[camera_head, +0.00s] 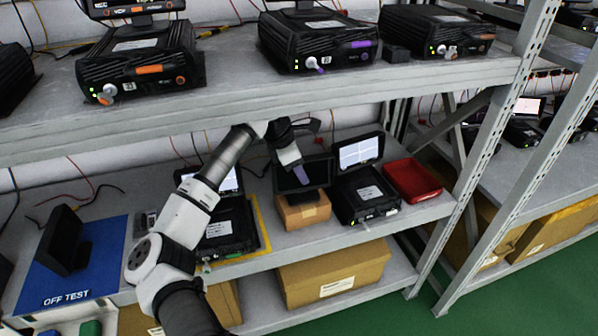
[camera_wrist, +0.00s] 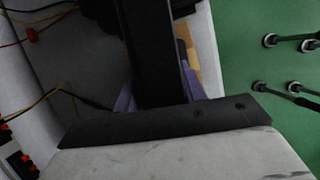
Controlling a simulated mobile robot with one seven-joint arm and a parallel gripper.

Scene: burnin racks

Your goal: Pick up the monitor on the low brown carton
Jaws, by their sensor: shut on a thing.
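The monitor (camera_head: 318,173) is a small dark screen on a stand, upright over the low brown carton (camera_head: 304,215) on the middle shelf. Its dark foot appears at the carton's top; I cannot tell whether it touches. My gripper (camera_head: 300,174) reaches in from above and behind, with a purple finger against the monitor. In the wrist view the dark monitor (camera_wrist: 153,50) lies between the two purple fingertips of my gripper (camera_wrist: 158,95), which is shut on it. Much of the monitor is hidden there.
Right of the carton stand a black unit (camera_head: 365,196) with a lit screen (camera_head: 359,153) and a red tray (camera_head: 413,180). Another black unit (camera_head: 228,232) is at left. A dark monitor (camera_head: 62,240) stands on the blue OFF TEST mat (camera_head: 100,270). The upper shelf (camera_head: 250,98) overhangs my arm.

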